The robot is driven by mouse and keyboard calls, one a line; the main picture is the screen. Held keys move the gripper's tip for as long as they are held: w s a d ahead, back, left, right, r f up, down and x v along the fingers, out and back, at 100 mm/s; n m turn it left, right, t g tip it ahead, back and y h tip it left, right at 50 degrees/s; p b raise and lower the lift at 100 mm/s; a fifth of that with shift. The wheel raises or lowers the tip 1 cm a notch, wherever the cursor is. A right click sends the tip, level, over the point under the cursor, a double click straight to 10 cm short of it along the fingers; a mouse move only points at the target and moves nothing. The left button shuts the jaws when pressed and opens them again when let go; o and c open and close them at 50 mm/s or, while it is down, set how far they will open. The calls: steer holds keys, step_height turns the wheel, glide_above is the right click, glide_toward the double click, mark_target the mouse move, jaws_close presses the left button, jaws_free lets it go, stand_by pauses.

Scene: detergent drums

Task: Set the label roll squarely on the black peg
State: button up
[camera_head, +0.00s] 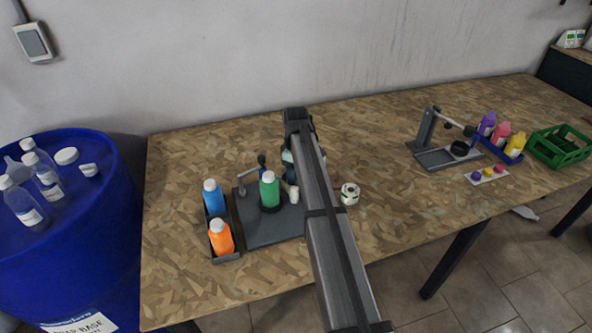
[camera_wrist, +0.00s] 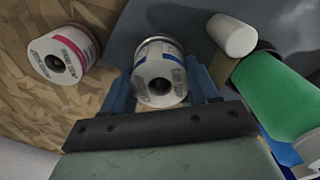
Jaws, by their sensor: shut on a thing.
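My gripper (camera_wrist: 163,78) has its blue fingers shut on a white label roll (camera_wrist: 158,62) with a blue band. The roll's dark centre hole faces the wrist camera. A second white roll (camera_wrist: 66,48) with a pink-red band stands on the table, left of the held one in the wrist view. A loose roll also shows in the head view (camera_head: 349,193), right of my arm. My arm hides the gripper's jaws and the held roll in the head view. I cannot make out the black peg in either view.
A green bottle (camera_head: 269,190) stands on a grey plate (camera_head: 262,231), with a white cylinder (camera_head: 294,196) beside it. Blue (camera_head: 213,198) and orange (camera_head: 221,238) bottles stand in a tray at left. A second grey station (camera_head: 452,158) is at right. The table's middle is mostly clear.

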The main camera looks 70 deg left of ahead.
steer(key=o, duration=1.2)
steer(key=shift+c, duration=0.2)
steer(key=shift+o, duration=0.3)
steer(key=shift+o, duration=0.7)
steer(key=shift+r, duration=0.15)
steer(key=shift+r, duration=3.65)
